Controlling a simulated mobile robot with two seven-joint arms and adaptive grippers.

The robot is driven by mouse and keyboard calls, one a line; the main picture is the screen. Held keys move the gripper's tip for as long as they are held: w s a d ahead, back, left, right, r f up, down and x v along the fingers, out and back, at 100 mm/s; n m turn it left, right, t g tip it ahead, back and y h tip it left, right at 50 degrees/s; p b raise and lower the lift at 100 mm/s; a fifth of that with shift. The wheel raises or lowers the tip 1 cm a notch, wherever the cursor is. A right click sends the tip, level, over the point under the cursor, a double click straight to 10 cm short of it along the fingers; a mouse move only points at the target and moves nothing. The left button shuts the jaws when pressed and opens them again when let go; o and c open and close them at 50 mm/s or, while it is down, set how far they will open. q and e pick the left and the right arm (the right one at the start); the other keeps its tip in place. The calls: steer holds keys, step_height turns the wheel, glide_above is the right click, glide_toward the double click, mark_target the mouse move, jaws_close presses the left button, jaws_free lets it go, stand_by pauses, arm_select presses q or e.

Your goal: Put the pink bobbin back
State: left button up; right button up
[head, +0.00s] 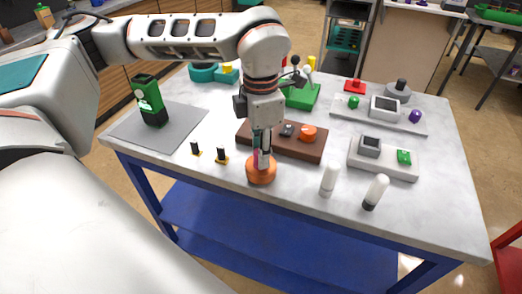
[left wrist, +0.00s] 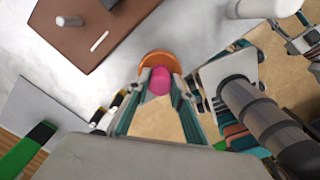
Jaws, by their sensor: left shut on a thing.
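The pink bobbin (head: 256,157) is between the fingers of my left gripper (head: 262,153), which is shut on it near the table's front edge. The left wrist view shows the bobbin's round pink end (left wrist: 160,80) between the fingertips. A round orange piece (head: 261,174) is directly under the fingertips in the head view, and its rim (left wrist: 160,59) curves behind the bobbin in the wrist view. I cannot tell whether bobbin and orange piece touch. My right gripper is absent from the head view; gripper-like parts (left wrist: 300,38) at the wrist view's right edge are unclear.
Two dark posts with yellow bases (head: 221,155) stand left of the gripper. A brown block with an orange knob (head: 309,133) is behind it. White bottles (head: 329,179) stand to the right. A green device (head: 149,101) stands on a grey mat (head: 180,125).

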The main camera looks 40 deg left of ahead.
arm_select(q)
steer(key=o, duration=1.1)
steer(key=shift+f, duration=0.15)
step_height(320, 180, up, 12)
steer(key=shift+r+p, duration=0.2)
steer(key=shift+p, duration=0.25)
